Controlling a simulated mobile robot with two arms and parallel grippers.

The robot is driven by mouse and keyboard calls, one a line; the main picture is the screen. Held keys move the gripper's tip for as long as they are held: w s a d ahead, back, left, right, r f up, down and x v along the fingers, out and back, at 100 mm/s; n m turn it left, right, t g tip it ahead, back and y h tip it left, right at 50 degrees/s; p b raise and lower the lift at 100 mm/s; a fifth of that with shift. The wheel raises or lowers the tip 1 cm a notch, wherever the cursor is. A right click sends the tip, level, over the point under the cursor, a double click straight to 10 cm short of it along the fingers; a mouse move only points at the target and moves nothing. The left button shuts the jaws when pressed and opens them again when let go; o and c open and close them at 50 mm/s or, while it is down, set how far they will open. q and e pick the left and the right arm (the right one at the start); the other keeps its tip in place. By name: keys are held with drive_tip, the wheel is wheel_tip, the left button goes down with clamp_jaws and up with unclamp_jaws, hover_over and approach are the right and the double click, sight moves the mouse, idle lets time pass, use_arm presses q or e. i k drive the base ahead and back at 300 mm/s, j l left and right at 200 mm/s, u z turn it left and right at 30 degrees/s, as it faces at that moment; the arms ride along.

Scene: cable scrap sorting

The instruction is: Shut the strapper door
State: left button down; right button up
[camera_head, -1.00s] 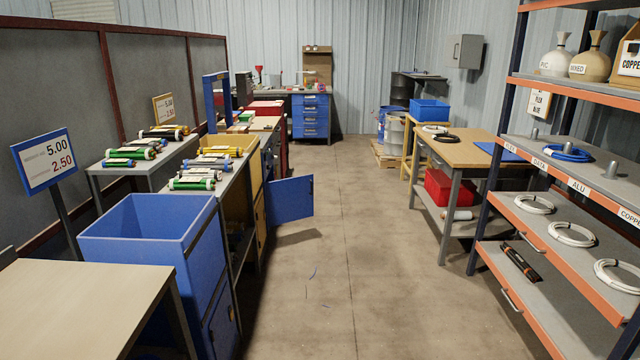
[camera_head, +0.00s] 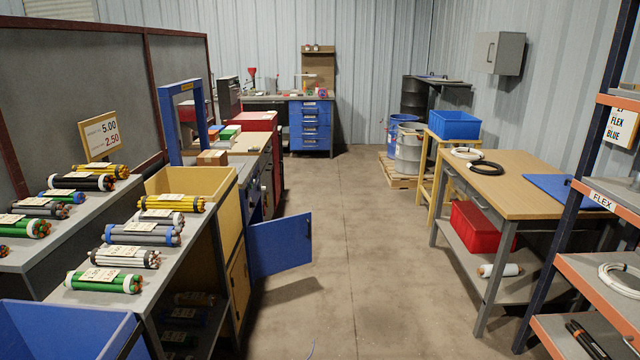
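The strapper door (camera_head: 280,245) is a blue panel standing open. It sticks out into the aisle from the left row of benches, just past the yellow bin. The strapper's blue arch (camera_head: 182,124) rises above the bench behind it. The cabinet opening behind the door is mostly hidden by the door and the yellow bin. Neither of my grippers shows in the head view, so I cannot see whether they are open or shut.
A yellow bin (camera_head: 235,190) and a blue bin (camera_head: 120,328) stand along the left, beside benches with labelled cable bundles (camera_head: 104,281). A wooden table (camera_head: 515,180) and a shelf rack (camera_head: 592,270) line the right. The concrete aisle (camera_head: 345,230) between is clear.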

sight(277, 245)
drive_tip(key=i, duration=3.05)
drive_tip(key=i+l+u, duration=0.1)
drive_tip(key=i, duration=1.4)
